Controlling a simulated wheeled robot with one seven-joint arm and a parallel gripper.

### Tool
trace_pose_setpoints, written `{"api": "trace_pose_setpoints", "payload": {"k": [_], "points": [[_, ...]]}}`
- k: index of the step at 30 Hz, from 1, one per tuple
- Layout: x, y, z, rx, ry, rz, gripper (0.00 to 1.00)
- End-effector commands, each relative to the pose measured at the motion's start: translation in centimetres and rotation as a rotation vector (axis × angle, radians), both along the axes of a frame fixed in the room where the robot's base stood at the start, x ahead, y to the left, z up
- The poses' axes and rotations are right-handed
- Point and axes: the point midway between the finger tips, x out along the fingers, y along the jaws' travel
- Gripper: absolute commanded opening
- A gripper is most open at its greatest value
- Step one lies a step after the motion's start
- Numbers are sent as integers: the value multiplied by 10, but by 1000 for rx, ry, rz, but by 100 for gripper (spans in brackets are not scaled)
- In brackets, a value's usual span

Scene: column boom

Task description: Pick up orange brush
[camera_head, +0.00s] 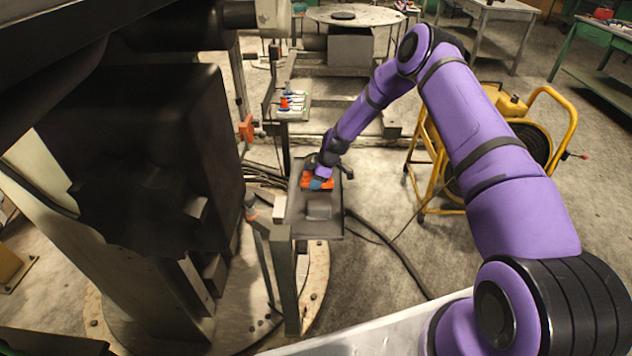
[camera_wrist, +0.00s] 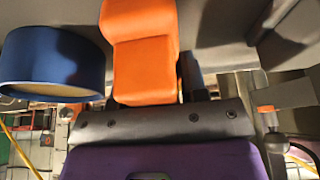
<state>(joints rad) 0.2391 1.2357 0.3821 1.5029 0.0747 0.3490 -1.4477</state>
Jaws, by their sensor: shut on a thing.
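The orange brush (camera_head: 308,182) is at the small dark metal tray (camera_head: 331,226) in the middle of the head view. My gripper (camera_head: 320,180) reaches down over it and is shut on it. In the wrist view the orange brush (camera_wrist: 142,60) fills the top middle, close to the camera. The fingertips are not clear there, and I cannot tell whether the brush still touches the tray. A blue round thing (camera_wrist: 50,65) is close beside the brush in the wrist view; a bit of blue also shows at the gripper in the head view.
A grey block (camera_head: 319,208) lies on the tray just in front of the brush. A large dark machine (camera_head: 150,150) stands close on the left. A yellow-framed cart (camera_head: 560,105) stands to the right. A shelf with small items (camera_head: 291,104) is behind.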

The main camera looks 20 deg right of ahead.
Motion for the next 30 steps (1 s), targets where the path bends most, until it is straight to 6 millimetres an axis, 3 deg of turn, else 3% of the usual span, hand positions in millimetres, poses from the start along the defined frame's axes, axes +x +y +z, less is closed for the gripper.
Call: {"api": "trace_pose_setpoints", "payload": {"k": [18, 30], "points": [[0, 0, 95, 0, -1, 1, 13], [0, 0, 104, 0, 0, 1, 13]]}}
